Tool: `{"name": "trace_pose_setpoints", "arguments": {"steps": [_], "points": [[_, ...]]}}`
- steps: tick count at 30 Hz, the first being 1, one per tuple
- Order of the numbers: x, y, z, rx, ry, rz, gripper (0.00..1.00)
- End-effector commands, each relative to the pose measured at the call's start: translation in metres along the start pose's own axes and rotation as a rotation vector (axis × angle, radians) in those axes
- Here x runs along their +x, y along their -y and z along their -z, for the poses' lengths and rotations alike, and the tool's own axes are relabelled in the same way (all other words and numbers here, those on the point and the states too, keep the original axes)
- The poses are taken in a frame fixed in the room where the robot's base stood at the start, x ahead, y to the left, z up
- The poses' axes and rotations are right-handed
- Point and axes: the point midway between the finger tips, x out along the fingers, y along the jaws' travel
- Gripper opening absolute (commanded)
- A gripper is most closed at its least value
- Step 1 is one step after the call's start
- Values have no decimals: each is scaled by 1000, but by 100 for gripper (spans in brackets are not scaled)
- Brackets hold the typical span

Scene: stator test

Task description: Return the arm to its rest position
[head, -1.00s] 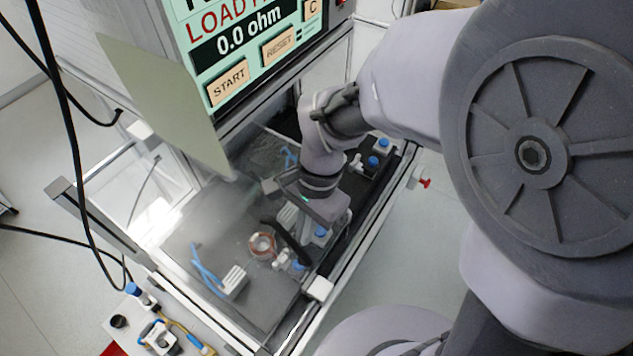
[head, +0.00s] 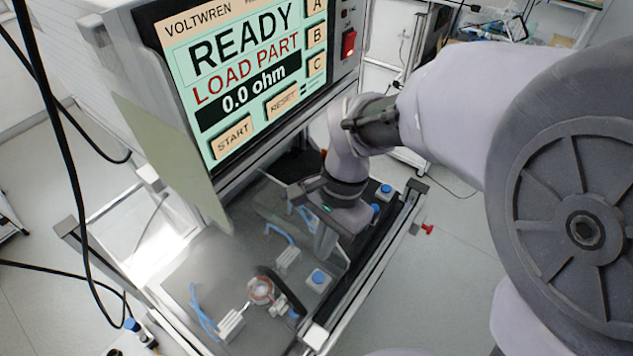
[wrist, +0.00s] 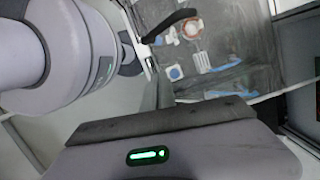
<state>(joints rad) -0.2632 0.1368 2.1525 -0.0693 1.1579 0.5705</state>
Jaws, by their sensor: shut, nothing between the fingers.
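My gripper (head: 324,258) is at the end of my arm, over the right part of the tester's bed, with its fingers pointing down. It is shut and empty. The stator, a copper-coloured ring (head: 261,290), sits on the dark test bed (head: 185,268), to the left of and below my gripper in the head view. It also shows near the top of the wrist view (wrist: 192,27), apart from my gripper. The gripper's body with a green light fills the bottom of the wrist view.
The tester's screen (head: 240,75) reads READY, LOAD PART, 0.0 ohm. A clear guard panel (head: 165,150) stands at the left. Blue-capped blocks (head: 318,279), clamps (head: 231,324) and blue leads (head: 201,312) are on the bed. Open floor (head: 450,280) lies right of the frame.

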Motion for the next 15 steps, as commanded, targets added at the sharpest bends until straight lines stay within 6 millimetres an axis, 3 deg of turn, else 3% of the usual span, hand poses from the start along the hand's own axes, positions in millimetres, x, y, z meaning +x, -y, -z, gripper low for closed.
{"name": "trace_pose_setpoints", "arguments": {"steps": [1,6,15], "points": [[-15,1,-1,0,-1,3,0],[-36,0,0,0,-1,2,0],[-37,0,0,-1,-1,0,0]]}}
